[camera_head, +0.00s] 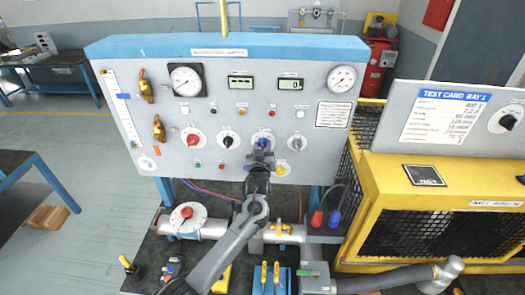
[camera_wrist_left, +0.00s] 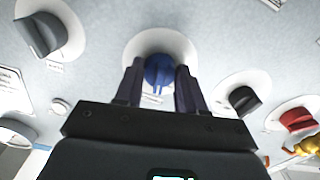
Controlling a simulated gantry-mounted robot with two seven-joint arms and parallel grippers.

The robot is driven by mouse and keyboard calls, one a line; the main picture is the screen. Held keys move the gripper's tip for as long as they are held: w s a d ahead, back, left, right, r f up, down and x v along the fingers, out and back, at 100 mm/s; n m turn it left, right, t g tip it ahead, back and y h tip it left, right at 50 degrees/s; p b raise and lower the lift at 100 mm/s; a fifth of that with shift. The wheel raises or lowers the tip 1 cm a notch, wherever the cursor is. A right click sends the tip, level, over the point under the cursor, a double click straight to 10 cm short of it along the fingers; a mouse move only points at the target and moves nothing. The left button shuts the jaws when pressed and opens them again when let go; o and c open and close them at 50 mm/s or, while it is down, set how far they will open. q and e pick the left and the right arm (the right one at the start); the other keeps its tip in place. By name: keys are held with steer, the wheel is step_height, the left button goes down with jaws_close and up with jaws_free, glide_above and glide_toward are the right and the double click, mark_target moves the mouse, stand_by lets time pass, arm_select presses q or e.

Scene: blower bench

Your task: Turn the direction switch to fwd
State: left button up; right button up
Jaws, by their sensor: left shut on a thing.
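The panel (camera_head: 170,110) carries a row of round switches on white dials: a red knob (camera_head: 193,139), a black knob (camera_head: 228,141), a blue knob (camera_head: 263,140) and a grey knob (camera_head: 297,144). The labels are too small to read, so I cannot tell by text which is the direction switch. My left gripper (camera_head: 262,153) reaches up to the panel and is shut on the blue knob. In the left wrist view the blue knob (camera_wrist_left: 158,70) sits between the two dark fingers (camera_wrist_left: 157,85), its pointer partly visible. My right gripper is out of view.
In the left wrist view, the black knob (camera_wrist_left: 243,100) is close right of the fingers and the grey knob (camera_wrist_left: 40,35) is to the left. Small buttons and gauges (camera_head: 186,81) surround the switches. Pipes, a red-centred valve (camera_head: 186,213) and yellow-handled valves (camera_head: 270,275) stand below the panel.

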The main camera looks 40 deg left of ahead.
arm_select(q)
steer(key=shift+n+b, duration=2)
steer(key=shift+n, duration=1.4)
steer(key=o, duration=1)
steer(key=shift+o, duration=0.2)
